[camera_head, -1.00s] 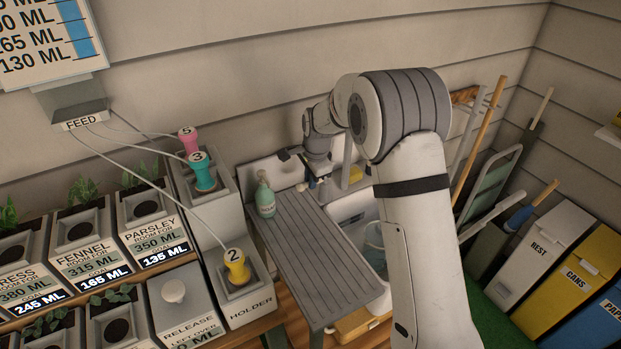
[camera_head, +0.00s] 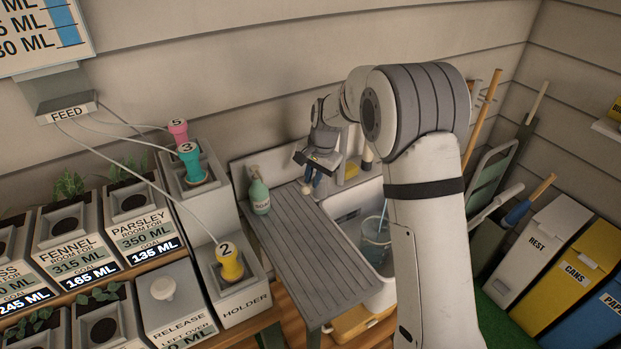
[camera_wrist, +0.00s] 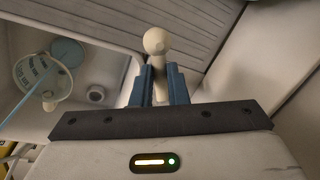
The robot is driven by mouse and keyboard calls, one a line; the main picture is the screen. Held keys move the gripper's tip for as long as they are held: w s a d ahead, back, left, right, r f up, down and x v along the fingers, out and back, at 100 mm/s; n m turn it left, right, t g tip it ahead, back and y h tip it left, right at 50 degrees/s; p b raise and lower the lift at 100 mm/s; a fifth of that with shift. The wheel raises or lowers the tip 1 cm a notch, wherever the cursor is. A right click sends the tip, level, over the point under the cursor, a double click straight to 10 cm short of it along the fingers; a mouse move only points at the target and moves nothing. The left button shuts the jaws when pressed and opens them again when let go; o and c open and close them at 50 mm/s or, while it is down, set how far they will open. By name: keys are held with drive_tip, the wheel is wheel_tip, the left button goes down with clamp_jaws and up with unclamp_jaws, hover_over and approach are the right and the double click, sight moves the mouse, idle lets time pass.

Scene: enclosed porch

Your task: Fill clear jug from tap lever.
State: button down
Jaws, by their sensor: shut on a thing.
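The clear jug (camera_head: 375,240) stands in the white sink, partly behind my arm in the head view. A thin blue stream (camera_head: 383,215) comes down to it. In the wrist view the jug (camera_wrist: 34,78) is at the left, with a blue line across its rim and a pale blue disc beside it; I cannot tell the water level. The tap lever (camera_wrist: 157,41) has a cream ball end. My gripper (camera_wrist: 160,82) is shut on the lever, its blue fingers on both sides just below the ball. The gripper also shows in the head view (camera_head: 311,182), above the sink's back edge.
A grey ribbed drainboard (camera_head: 310,245) lies left of the sink (camera_head: 352,222), with a green soap bottle (camera_head: 259,195) at its back. Planters and a holder (camera_head: 240,300) with a yellow plug fill the left. Bins (camera_head: 535,245) and leaning tools stand at the right.

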drive_tip(key=shift+d, duration=0.1)
idle(0.4)
drive_tip(key=c, duration=1.4)
unclamp_jaws()
wheel_tip(320, 180, up, 8)
drive_tip(key=d, duration=0.1)
drive_tip(key=shift+s+d+f+b, duration=0.15)
drive_tip(key=shift+s+d+b, duration=0.05)
drive_tip(key=shift+s+b, duration=0.2)
